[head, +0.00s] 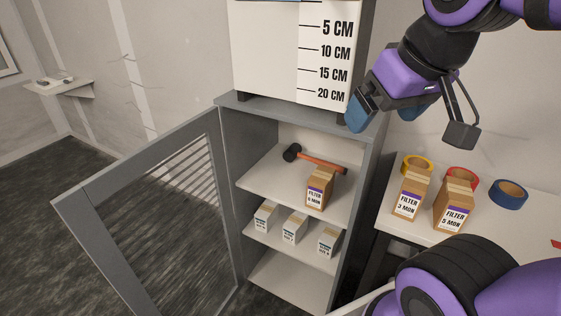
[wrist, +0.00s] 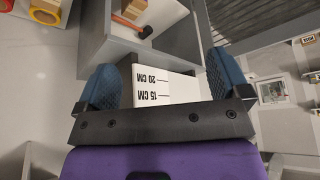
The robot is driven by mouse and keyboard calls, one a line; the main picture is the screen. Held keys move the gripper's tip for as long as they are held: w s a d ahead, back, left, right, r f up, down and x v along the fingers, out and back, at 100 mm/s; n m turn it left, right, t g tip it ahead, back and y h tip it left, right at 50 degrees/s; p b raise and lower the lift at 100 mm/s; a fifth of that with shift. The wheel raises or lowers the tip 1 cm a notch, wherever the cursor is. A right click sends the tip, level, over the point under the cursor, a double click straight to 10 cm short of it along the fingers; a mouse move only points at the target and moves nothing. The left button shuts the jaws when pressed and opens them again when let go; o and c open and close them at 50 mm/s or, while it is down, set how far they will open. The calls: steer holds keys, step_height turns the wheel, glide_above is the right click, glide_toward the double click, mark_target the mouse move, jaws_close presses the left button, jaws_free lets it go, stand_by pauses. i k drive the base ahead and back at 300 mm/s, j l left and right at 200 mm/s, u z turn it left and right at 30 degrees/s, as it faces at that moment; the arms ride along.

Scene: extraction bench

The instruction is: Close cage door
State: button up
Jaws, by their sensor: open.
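The cage door (head: 150,210) is a grey-framed panel with a large see-through middle. It stands wide open, swung out to the left of the grey cabinet (head: 228,150) in the head view. In the wrist view the slatted dark panel (wrist: 265,22) at the upper right appears to be part of this door. My gripper (head: 408,128) is open and empty, in front of the upper right of the cabinet, apart from the door. Its two blue fingertips also show in the wrist view (wrist: 161,84), spread on either side of the white scale board (wrist: 165,90).
Cabinet shelves hold a hammer (head: 312,160), a filter box (head: 319,188) and several small white boxes (head: 294,228). A side table at right carries filter boxes (head: 410,196) and tape rolls (head: 508,194). A wall shelf (head: 62,85) is at far left. Floor left of the door is clear.

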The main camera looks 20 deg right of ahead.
mark_target(75, 206)
steer(key=k+z, duration=0.1)
steer(key=k, duration=0.55)
steer(key=j+z, duration=0.15)
steer(key=z, duration=1.35)
steer(key=k+j, duration=0.1)
steer(key=j, duration=0.5)
steer(key=k+j, duration=0.15)
steer(key=j, duration=0.45)
steer(key=k+j, duration=0.1)
steer(key=j, duration=0.5)
steer(key=k+j, duration=0.15)
steer(key=j, duration=0.4)
steer(key=k+j+z, duration=0.1)
steer(key=j, duration=0.5)
steer(key=k+j, duration=0.15)
steer(key=j, duration=0.45)
steer(key=k+j, duration=0.15)
steer(key=j, duration=0.45)
steer(key=k+j, duration=0.15)
steer(key=j, duration=1.25)
steer(key=l, duration=0.75)
